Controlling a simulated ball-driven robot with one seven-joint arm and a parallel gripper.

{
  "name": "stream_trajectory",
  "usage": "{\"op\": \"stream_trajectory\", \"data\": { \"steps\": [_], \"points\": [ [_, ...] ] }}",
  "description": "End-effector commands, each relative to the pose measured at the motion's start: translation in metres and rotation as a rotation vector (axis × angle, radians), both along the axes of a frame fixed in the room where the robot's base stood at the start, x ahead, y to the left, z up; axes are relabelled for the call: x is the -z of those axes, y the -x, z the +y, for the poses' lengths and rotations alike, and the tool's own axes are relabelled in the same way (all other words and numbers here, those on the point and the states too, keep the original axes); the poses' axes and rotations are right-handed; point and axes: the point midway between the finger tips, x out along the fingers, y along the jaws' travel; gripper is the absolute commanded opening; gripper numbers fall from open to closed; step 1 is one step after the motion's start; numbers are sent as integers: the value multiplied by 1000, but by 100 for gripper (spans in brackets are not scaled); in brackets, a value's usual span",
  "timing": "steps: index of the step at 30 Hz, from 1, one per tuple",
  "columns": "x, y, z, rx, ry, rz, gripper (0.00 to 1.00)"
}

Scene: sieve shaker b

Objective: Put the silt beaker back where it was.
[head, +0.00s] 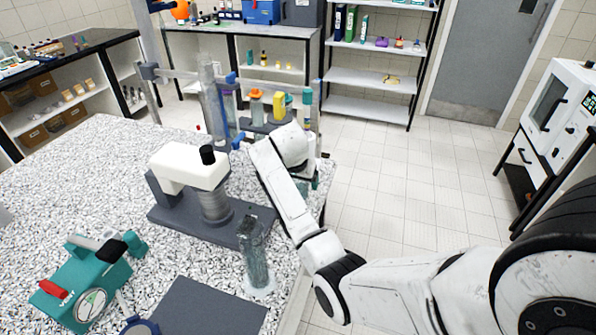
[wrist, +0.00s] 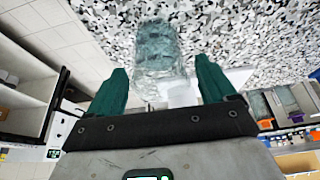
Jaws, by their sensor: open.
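A tall clear glass vessel (head: 255,262) with a dark top stands upright on the speckled bench in the head view, left of my arm. I cannot tell if it is the silt beaker. In the wrist view a clear glass vessel (wrist: 160,48) with grey-blue tones lies ahead of my fingers, against the speckled surface. I cannot tell if the two are the same vessel. My gripper (wrist: 158,88) has its two teal fingers spread, with a gap between them. In the head view my gripper (head: 314,178) is mostly hidden behind my arm, near the bench's right edge.
A white and grey device (head: 188,168) stands mid-bench, with a teal gauge device (head: 92,285) at front left and a dark grey mat (head: 208,308) in front. A clamp stand with a glass cylinder (head: 212,105) is at the back. Open floor lies right of the bench.

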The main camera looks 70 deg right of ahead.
Motion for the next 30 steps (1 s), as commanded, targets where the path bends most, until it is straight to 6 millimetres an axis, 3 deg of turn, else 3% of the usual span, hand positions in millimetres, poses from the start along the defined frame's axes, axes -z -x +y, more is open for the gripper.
{"op": "stream_trajectory", "data": {
  "steps": [15, 21, 30],
  "points": [
    [-88, 2, 36, 0, 2, -2, 84],
    [-100, 3, 42, 0, 0, -1, 84],
    [-101, 3, 42, 0, 0, 0, 84]
  ]
}}
